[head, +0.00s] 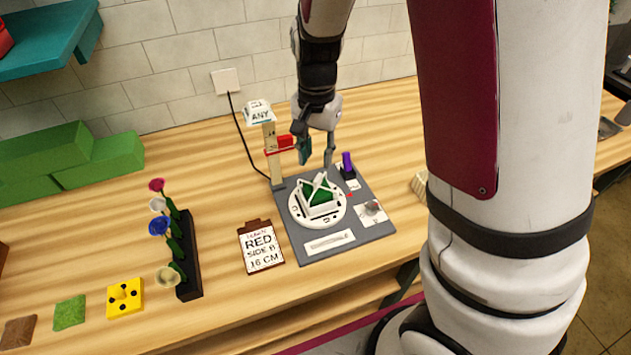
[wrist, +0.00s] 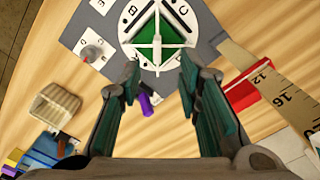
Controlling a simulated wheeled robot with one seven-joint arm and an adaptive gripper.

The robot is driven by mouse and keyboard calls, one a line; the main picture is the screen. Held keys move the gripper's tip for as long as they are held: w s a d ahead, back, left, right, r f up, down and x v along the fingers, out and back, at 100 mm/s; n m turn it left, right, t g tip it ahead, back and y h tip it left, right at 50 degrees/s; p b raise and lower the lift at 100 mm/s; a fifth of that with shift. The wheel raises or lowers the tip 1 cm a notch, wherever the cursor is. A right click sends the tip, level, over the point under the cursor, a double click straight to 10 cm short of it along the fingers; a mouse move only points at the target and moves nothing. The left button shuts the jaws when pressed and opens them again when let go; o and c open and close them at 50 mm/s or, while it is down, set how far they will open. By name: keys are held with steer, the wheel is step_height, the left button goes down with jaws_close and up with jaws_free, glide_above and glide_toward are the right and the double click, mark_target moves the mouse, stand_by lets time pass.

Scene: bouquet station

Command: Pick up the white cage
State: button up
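The white cage (head: 321,208) is an open white frame around a green block (head: 322,196), standing on the round white dial of a grey station board (head: 362,243). In the wrist view the cage (wrist: 157,42) shows from above as a white diamond with crossing bars, with green inside. My gripper (head: 317,158) is above the board, behind and above the cage. In the wrist view my gripper (wrist: 159,72) is open, its two fingers apart with nothing between them. The cage lies beyond the fingertips, roughly centred between them.
A wooden ruler post with a red slider (head: 286,141) stands left of my gripper. A purple peg (head: 347,162) stands on the board's right. A knob (head: 373,207) is at the front right. A clipboard (head: 262,248) and a flower rack (head: 187,265) are left.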

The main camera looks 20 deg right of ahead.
mark_target(319, 176)
steer(key=shift+d+f+p, duration=0.15)
steer(key=shift+f+p, duration=0.05)
steer(key=shift+f, duration=1.55)
steer(key=shift+d+f+p, duration=0.15)
steer(key=shift+f, duration=1.6)
jaws_close()
